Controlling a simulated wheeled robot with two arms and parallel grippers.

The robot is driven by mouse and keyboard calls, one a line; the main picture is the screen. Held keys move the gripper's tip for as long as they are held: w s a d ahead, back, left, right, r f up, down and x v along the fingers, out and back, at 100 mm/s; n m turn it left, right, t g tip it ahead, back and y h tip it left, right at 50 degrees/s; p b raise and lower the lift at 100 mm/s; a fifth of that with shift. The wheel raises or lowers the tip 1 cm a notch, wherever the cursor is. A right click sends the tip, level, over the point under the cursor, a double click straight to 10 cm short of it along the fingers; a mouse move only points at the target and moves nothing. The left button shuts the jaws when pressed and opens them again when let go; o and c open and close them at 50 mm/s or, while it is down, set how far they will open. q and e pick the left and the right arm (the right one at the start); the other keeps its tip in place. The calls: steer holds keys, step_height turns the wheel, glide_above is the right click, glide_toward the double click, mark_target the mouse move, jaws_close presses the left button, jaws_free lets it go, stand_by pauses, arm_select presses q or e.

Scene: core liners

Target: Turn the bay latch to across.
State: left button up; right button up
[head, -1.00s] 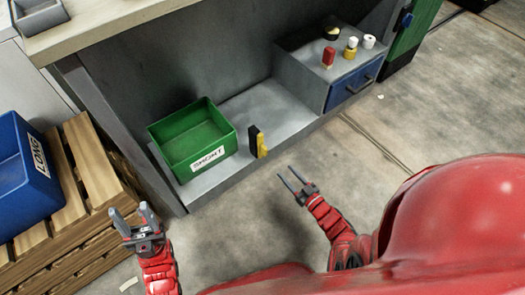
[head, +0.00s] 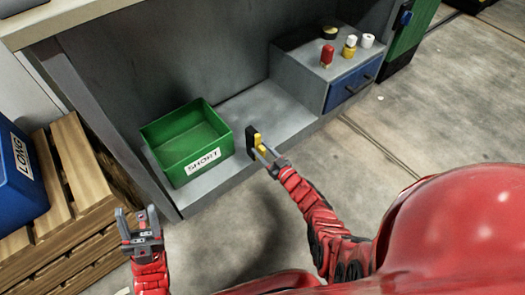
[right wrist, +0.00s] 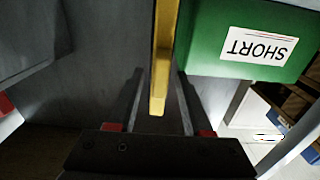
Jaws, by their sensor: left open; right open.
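The bay latch is a yellow handle (head: 259,142) on a black plate (head: 251,141), upright at the front edge of the bay shelf. In the right wrist view the yellow handle (right wrist: 161,65) runs lengthwise down the picture, its end between my fingers. My right gripper (head: 267,158) is open at the latch, with one finger on each side of the handle's lower end. The fingers show apart from it in the right wrist view (right wrist: 157,98). My left gripper (head: 137,222) is open and empty at the lower left, away from the latch.
A green bin (head: 187,150) marked SHORT stands left of the latch on the shelf (head: 262,104). A blue drawer (head: 350,86) is to the right, with small containers above it. A blue LONG bin (head: 20,172) sits on a wooden pallet (head: 75,170).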

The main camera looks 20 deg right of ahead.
jaws_close()
stand_by(1.3)
